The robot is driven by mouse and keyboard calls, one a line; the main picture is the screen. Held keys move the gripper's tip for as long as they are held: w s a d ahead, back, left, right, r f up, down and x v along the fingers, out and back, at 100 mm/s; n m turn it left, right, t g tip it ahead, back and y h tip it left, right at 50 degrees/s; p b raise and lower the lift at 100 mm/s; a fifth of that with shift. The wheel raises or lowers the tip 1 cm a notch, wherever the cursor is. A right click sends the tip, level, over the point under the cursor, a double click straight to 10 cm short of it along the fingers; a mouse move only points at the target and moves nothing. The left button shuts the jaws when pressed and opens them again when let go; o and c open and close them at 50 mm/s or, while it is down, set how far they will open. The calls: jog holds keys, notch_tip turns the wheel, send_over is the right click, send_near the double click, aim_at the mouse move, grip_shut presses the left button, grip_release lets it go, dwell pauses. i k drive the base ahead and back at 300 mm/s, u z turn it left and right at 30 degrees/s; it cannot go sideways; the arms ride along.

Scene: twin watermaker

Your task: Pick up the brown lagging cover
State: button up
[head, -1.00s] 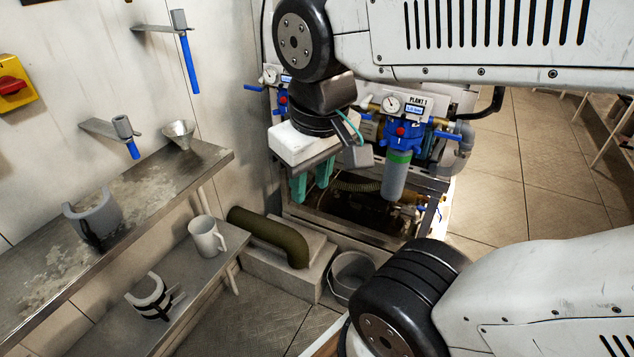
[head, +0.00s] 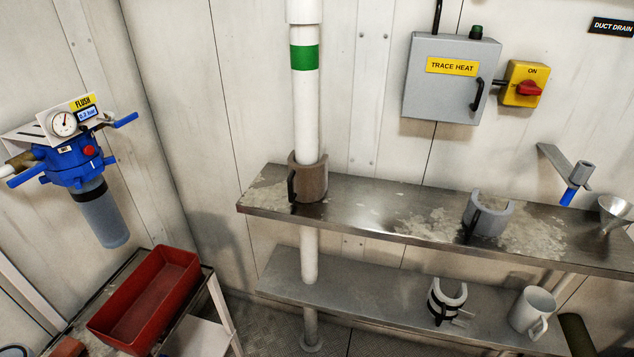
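The brown lagging cover (head: 311,180) stands upright on the upper metal shelf (head: 364,212), at its left part. It sits around the lower part of the white vertical pipe (head: 304,110) with the green band, where the pipe meets the shelf. A black handle or strap shows on its left front side. I cannot tell whether it touches the pipe. My gripper is not in the current view.
A grey cover (head: 488,214) stands on the same shelf to the right, near a metal funnel (head: 614,211). The lower shelf (head: 380,308) holds a light-grey cover (head: 446,300) and a white mug (head: 532,311). A red tray (head: 146,300) stands at lower left.

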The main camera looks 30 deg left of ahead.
aim_at(306, 184)
jog(key=u, duration=0.9)
jog(key=k, duration=1.3)
jog(key=u, duration=0.1)
jog(key=i, duration=0.5)
jog(key=u, duration=0.75)
jog(key=i, duration=1.2)
jog(key=z, duration=0.55)
